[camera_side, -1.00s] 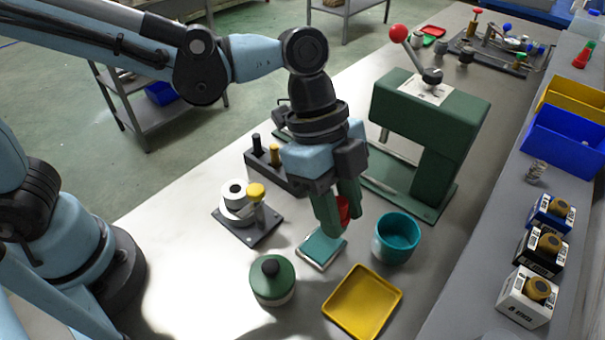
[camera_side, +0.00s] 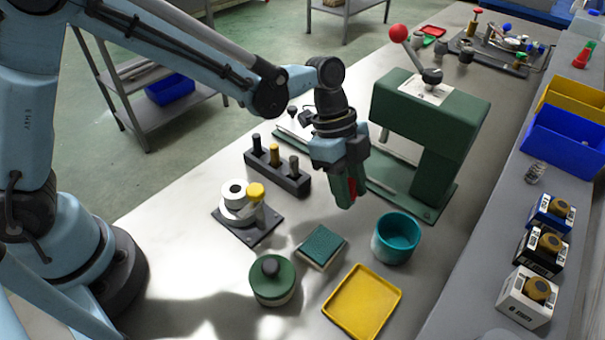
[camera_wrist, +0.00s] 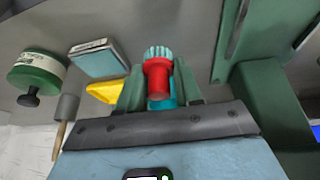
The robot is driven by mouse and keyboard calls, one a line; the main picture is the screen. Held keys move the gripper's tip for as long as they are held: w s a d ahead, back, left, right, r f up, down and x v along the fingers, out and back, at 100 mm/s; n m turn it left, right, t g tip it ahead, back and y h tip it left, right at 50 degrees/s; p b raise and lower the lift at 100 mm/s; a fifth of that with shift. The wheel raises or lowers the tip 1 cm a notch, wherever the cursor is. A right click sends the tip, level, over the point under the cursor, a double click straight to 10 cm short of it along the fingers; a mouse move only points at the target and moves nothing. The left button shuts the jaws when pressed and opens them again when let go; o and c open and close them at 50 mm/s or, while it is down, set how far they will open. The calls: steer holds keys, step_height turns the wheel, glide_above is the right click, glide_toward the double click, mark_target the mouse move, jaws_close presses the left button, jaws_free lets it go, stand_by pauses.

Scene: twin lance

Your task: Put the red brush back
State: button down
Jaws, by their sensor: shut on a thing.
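The red brush (camera_side: 352,187) is between the green fingers of my gripper (camera_side: 346,196), which is shut on it above the bench. In the wrist view the brush (camera_wrist: 158,80) shows a red body and a pale, ridged teal end between the fingertips. The fingers hide much of it in the side view. A dark rack (camera_side: 291,184) stands left of my gripper. It holds upright pieces with a black top (camera_side: 257,142), a yellow top (camera_side: 274,153) and a grey top (camera_side: 294,163).
The green press (camera_side: 430,120) stands close right of my gripper. Below are a teal pad (camera_side: 321,246), teal cup (camera_side: 397,237), yellow tray (camera_side: 364,300) and green-lidded jar (camera_side: 271,281). A yellow-knobbed fixture (camera_side: 250,214) stands left. Bare bench lies between rack and pad.

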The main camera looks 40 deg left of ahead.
steer(key=shift+f, duration=1.65)
steer(key=shift+f, duration=0.15)
steer(key=c, duration=0.8)
jaws_free()
steer(key=shift+o, duration=0.2)
steer(key=s+v, duration=0.1)
steer(key=v, duration=1.1)
steer(key=s+a+r+n+t+y, duration=0.1)
steer(key=s+a+n+t, duration=0.3)
steer(key=a+n, duration=0.5)
steer(key=s+a+r+n+t+y, duration=0.1)
steer(key=s+a+n+t+y, duration=0.2)
steer(key=a+n, duration=0.5)
steer(key=shift+s+a+r+n+t+y, duration=0.3)
steer(key=shift+s+a+n+t, duration=0.15)
steer(key=shift+s+n, duration=0.35)
